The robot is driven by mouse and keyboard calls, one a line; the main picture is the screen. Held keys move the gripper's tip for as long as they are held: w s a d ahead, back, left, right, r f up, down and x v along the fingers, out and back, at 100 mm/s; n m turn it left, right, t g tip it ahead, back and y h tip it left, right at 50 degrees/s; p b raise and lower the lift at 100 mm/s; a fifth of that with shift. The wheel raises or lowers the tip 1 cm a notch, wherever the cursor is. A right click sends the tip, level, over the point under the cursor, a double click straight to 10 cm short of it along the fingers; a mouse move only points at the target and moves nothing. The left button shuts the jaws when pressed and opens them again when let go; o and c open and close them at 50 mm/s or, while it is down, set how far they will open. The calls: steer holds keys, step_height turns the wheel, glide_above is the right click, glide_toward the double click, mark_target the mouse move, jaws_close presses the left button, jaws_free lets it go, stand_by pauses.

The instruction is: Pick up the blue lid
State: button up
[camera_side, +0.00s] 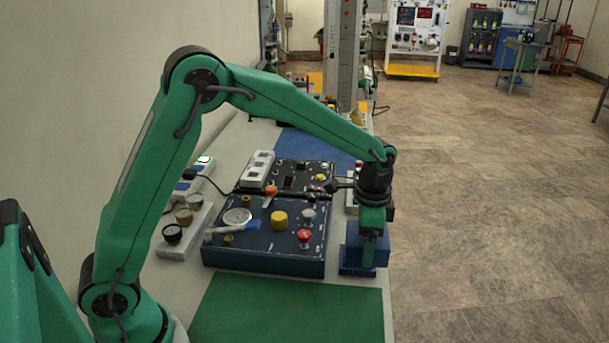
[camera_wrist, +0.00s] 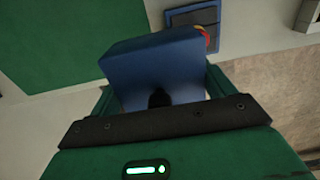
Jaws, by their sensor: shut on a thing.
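The blue lid (camera_wrist: 155,65) fills the space between the two green fingers of my gripper (camera_wrist: 160,92) in the wrist view, with a finger along each side. A dark knob-like part shows at its near edge. In the side view, my gripper (camera_side: 370,250) points down at the right edge of the bench, shut on the blue lid (camera_side: 353,238). A wider blue foot shows at the bottom of this blue body; I cannot tell whether it is part of the lid or a separate piece. The gripper hides part of the lid.
A dark blue control panel (camera_side: 265,255) with several knobs stands just left of the lid. A green mat (camera_side: 290,310) lies in front, mostly clear. A white block with round knobs (camera_side: 185,230) is further left. The bench ends close to the gripper's right, above open floor (camera_side: 480,230).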

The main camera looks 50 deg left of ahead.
steer(key=s+d+r, duration=0.3)
steer(key=d, duration=0.1)
steer(key=shift+w, duration=0.1)
stand_by(0.7)
steer(key=w+a+f, duration=0.1)
steer(key=w+a, duration=0.6)
steer(key=w, duration=0.3)
steer(key=shift+a+f, duration=0.25)
steer(key=shift+f, duration=0.15)
steer(key=w+a+f, duration=0.1)
steer(key=a+f, duration=0.1)
steer(key=a, duration=0.1)
steer(key=w+a+f, duration=0.2)
steer(key=a, duration=0.2)
steer(key=w+a+f, duration=0.2)
steer(key=a+f, duration=0.1)
steer(key=shift+w+a, duration=0.1)
steer(key=shift+a, duration=0.05)
steer(key=shift+f, duration=0.1)
steer(key=shift+f, duration=1.9)
steer(key=shift+f, duration=0.15)
steer(key=o, duration=0.9)
